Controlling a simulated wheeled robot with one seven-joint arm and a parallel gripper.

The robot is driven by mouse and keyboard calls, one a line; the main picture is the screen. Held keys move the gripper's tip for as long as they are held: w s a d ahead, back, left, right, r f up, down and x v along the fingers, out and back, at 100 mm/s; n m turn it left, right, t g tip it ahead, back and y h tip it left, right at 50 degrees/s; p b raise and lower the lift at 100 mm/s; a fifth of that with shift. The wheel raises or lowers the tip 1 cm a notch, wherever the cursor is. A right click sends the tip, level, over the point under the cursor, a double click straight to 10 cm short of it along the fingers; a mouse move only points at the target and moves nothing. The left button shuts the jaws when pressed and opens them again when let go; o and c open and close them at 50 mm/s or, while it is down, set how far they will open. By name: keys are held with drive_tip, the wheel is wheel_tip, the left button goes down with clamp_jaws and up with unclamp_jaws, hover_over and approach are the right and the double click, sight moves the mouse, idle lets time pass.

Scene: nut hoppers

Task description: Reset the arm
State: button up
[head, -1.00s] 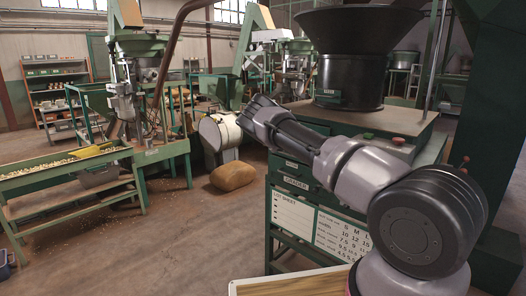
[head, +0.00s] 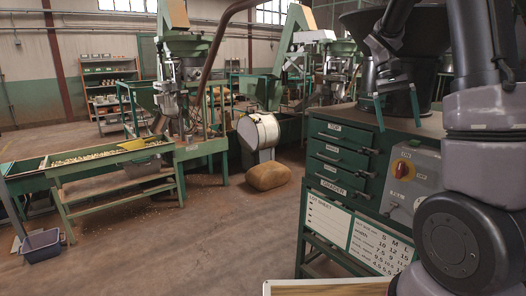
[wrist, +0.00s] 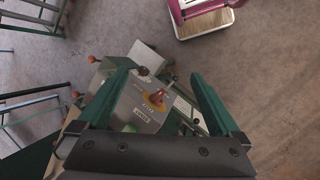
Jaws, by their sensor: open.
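My arm is folded up at the right of the head view, with its forearm raised and my gripper (head: 396,108) hanging downward. The gripper's two green fingers are apart with nothing held between them. It hangs above the top of the green grader cabinet (head: 340,158), in front of the dark hopper base. In the wrist view my gripper (wrist: 162,75) has its fingers spread, with a grey control box (wrist: 135,108) with a red knob seen below between them. The fingers look apart from the box.
The control box also shows in the head view (head: 412,178). The floor between is clear.

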drive_tip(key=s+a+r+t+y, duration=0.2)
drive_tip(key=s+a+r+t, duration=0.2)
drive_tip(key=s+a+t, duration=0.2)
drive_tip(key=s+a+r+t+y, duration=0.1)
drive_tip(key=s+a+r+t, duration=0.3)
drive_tip(key=s, duration=0.5)
drive_tip(key=a+t, duration=0.1)
drive_tip(key=a, duration=0.1)
drive_tip(key=shift+a+n+t+y, duration=0.3)
drive_tip(key=shift+a+t+y, duration=0.05)
drive_tip(key=shift+t+y, duration=0.05)
drive_tip(key=shift+s+r, duration=0.1)
idle(1.7)
